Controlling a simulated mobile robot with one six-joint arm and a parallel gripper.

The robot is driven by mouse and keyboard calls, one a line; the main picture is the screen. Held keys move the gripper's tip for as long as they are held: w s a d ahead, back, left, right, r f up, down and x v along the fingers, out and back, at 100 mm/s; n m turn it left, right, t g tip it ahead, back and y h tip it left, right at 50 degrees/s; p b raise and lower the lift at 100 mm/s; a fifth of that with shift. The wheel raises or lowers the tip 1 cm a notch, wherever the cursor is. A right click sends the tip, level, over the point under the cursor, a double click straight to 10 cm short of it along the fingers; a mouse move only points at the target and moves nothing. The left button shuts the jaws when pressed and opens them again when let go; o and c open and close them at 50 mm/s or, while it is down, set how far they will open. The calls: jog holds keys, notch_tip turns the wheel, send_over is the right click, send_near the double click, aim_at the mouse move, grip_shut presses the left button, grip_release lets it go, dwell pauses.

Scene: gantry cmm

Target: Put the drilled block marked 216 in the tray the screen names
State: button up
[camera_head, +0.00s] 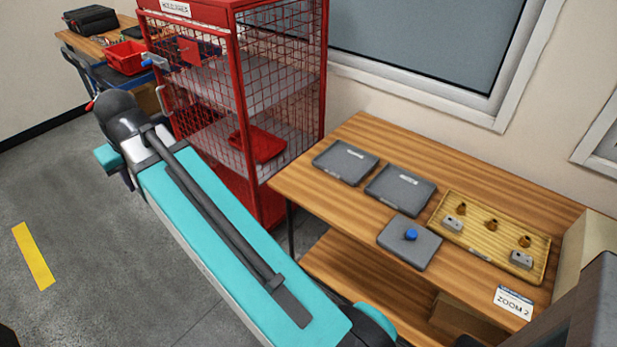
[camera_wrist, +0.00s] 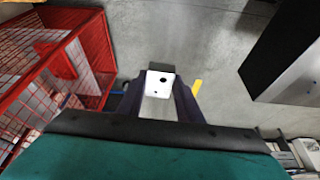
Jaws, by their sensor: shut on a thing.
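My gripper (camera_wrist: 155,98) is shut on a pale metal block (camera_wrist: 160,82) with a dark round hole, held over the floor in the wrist view. No number can be read on this block. In the head view the far end of my arm is by the red cage and my fingers cannot be made out. Two dark grey trays (camera_head: 346,162) (camera_head: 400,189) lie side by side on the wooden table, both seemingly empty, their labels too small to read. No screen text naming a tray shows.
A yellow ribbed tray (camera_head: 482,263) holds brass pieces (camera_head: 492,224) and two grey drilled blocks (camera_head: 453,223) (camera_head: 521,260). A grey plate with a blue knob (camera_head: 410,234) sits beside it. A red mesh cage (camera_head: 245,95) stands left of the wooden table (camera_head: 365,128). Open floor lies left.

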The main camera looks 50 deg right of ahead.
jog(key=shift+w+d, duration=0.1)
jog(key=shift+w, duration=0.2)
